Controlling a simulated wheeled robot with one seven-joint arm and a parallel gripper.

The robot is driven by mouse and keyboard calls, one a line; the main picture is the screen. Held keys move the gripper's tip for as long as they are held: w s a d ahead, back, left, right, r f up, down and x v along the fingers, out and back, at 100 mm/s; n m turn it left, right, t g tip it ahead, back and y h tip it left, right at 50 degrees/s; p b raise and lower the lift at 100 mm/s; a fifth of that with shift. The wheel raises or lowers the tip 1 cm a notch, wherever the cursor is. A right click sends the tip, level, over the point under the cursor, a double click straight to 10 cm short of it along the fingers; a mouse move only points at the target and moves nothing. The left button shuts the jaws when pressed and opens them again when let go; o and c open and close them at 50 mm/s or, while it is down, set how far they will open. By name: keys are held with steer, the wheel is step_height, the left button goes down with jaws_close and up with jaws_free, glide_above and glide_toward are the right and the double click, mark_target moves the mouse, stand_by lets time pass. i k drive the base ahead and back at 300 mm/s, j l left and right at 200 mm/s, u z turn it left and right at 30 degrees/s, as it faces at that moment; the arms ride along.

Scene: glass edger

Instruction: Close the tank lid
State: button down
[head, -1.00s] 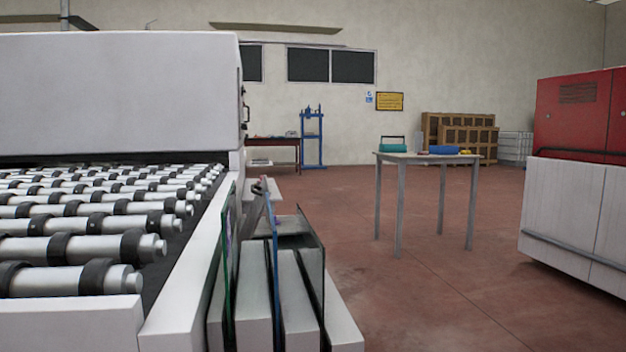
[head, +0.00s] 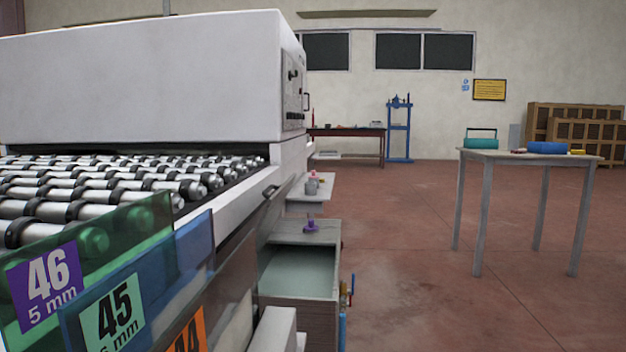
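The tank (head: 318,314) is a grey box in the lower middle of the head view, beside the white machine. Its top is open at the front, and a pale greenish surface (head: 298,270) shows inside. A grey panel (head: 277,214), which looks like the lid, stands tilted up along the tank's left side, against the machine. A purple knob-like object (head: 311,225) sits on the flat grey rear part of the tank top. The tank's lower front is partly hidden by a light block. My gripper is not in view.
Glass sheets labelled 46 (head: 48,285) and 45 (head: 112,315) stand close at lower left, beside the roller conveyor (head: 100,190). A small shelf (head: 312,196) holds small items behind the tank. A table (head: 520,157) stands at right. The red floor between is clear.

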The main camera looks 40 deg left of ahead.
mark_target(273, 209)
steer(key=i+u, duration=0.45)
steer(key=i+l+u, duration=0.25)
steer(key=u, duration=0.25)
steer(key=i, duration=0.1)
